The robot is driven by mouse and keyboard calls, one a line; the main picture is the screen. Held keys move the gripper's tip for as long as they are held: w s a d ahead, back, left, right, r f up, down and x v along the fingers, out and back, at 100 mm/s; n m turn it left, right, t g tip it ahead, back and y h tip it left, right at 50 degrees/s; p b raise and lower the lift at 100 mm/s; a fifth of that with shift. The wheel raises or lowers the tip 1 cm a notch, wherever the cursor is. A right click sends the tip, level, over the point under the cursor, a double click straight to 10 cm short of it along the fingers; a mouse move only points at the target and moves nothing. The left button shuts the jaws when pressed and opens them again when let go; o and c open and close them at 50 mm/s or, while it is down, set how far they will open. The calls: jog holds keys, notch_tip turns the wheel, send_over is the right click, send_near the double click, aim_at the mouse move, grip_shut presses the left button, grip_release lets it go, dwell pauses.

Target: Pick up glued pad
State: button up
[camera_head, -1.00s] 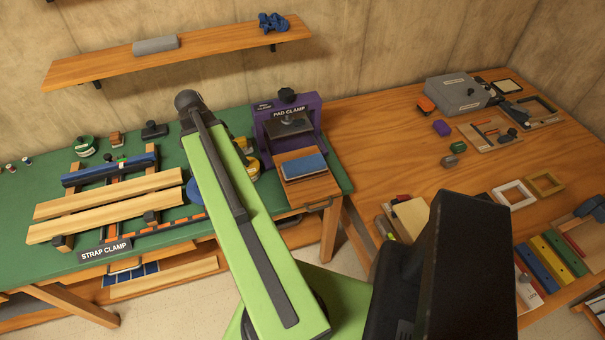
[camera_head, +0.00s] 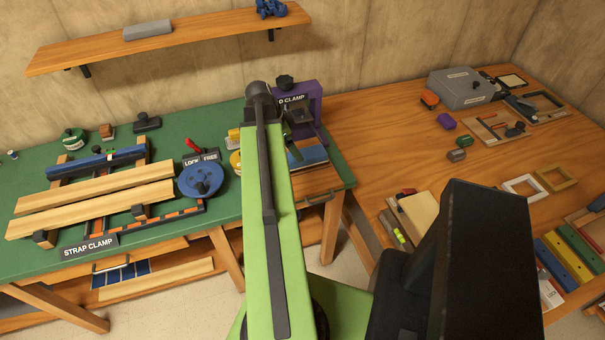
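A blue pad (camera_head: 308,153) lies on a wooden block or tray in front of the purple pad clamp (camera_head: 311,103), at the right end of the green bench. I take it for the glued pad, though I cannot see any glue. My green arm covers the pad's left part and part of the clamp and its label. The arm reaches up the middle of the view to a dark joint left of the clamp. My gripper is hidden behind the arm, so its opening and any contact do not show.
The strap clamp (camera_head: 88,246) with pale wooden strips fills the green bench's left. A wooden table (camera_head: 375,135) on the right holds a grey box (camera_head: 462,90), frames and colored strips. A shelf (camera_head: 200,38) hangs above.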

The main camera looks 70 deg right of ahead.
jog(key=b+x, duration=0.1)
jog(key=x, duration=0.2)
jog(key=shift+f, duration=0.2)
jog(key=shift+r, duration=0.15)
jog(key=b+x, duration=0.5)
jog(key=c, duration=1.6)
